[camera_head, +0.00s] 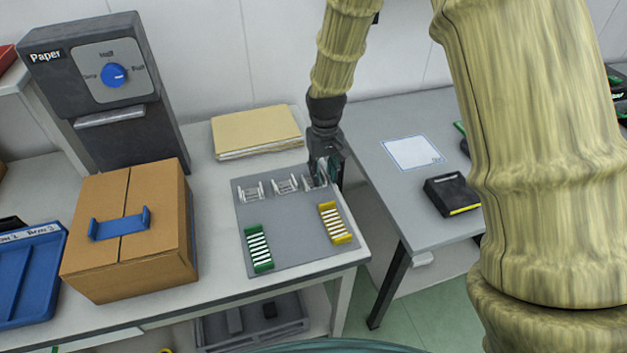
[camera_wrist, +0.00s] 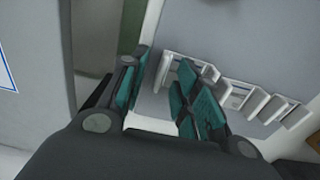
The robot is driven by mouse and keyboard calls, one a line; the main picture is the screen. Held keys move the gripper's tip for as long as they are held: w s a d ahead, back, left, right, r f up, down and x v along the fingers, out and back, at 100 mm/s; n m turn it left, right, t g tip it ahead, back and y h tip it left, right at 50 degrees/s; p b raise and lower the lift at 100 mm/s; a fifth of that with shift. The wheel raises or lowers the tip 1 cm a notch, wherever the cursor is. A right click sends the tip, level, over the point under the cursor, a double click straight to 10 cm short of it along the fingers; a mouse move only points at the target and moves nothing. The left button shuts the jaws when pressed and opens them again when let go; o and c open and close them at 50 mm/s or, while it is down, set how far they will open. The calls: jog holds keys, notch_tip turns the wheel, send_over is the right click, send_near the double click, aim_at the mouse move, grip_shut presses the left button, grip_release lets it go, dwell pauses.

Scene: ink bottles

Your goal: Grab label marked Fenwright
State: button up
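My gripper (camera_head: 323,174) points down at the back right corner of a grey mat (camera_head: 292,214), over the rightmost of three small white racks (camera_head: 308,182). In the wrist view its teal-padded fingers (camera_wrist: 160,78) are apart, with a white end part of a rack (camera_wrist: 163,70) showing between them. I cannot tell whether the fingers touch it. The other white racks are the middle one (camera_head: 286,184) and the left one (camera_head: 250,191). A green rack (camera_head: 258,248) and a yellow rack (camera_head: 336,223) hold several pale strips. No name Fenwright is readable in either view.
A cardboard box (camera_head: 125,255) with a blue handle stands left of the mat. A dark Paper dispenser (camera_head: 108,85) and a folder stack (camera_head: 256,132) are behind. A second table (camera_head: 390,190) on the right, across a gap, holds a white sheet (camera_head: 413,152) and a black box (camera_head: 451,193).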

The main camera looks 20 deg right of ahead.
grip_shut()
